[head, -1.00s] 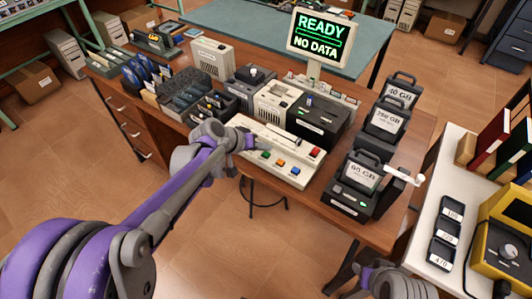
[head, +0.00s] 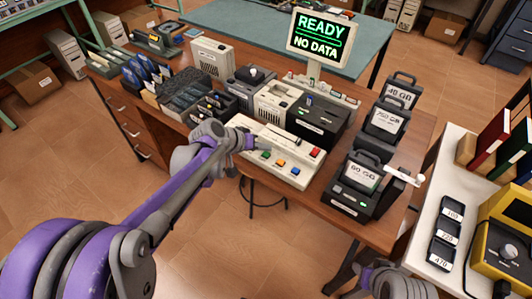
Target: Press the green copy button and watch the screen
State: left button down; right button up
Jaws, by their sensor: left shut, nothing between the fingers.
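The green copy button (head: 265,154) is at the left end of a row of coloured buttons on a cream control panel (head: 297,144). My left gripper (head: 257,143) is shut and empty, with its tip over the panel just behind and left of the green button. I cannot tell whether it touches the panel. The screen (head: 319,37) stands on a post at the back of the desk and reads "READY" and "NO DATA" in green. Part of my right arm shows at the bottom right, but its gripper is not visible.
Orange (head: 281,163) and blue (head: 295,171) buttons sit beside the green one, with a red button (head: 314,152) behind. Drive units labelled in GB, including a 60 GB one (head: 360,174), stand at right. A slotted rack (head: 182,99) stands at left.

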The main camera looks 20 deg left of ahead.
pick_arm(q)
jog(key=shift+f, duration=0.15)
jog(key=shift+f, duration=0.25)
dwell(0.3)
jog(key=shift+f+b, duration=0.45)
jog(key=shift+b, duration=0.1)
dwell(0.3)
jog(key=shift+r, duration=0.15)
jog(key=shift+r+p, duration=0.65)
jog(key=shift+r, duration=0.05)
notch_tip(320, 180, up, 5)
jog(key=p, duration=0.3)
jog(key=shift+p, duration=0.3)
dwell(0.3)
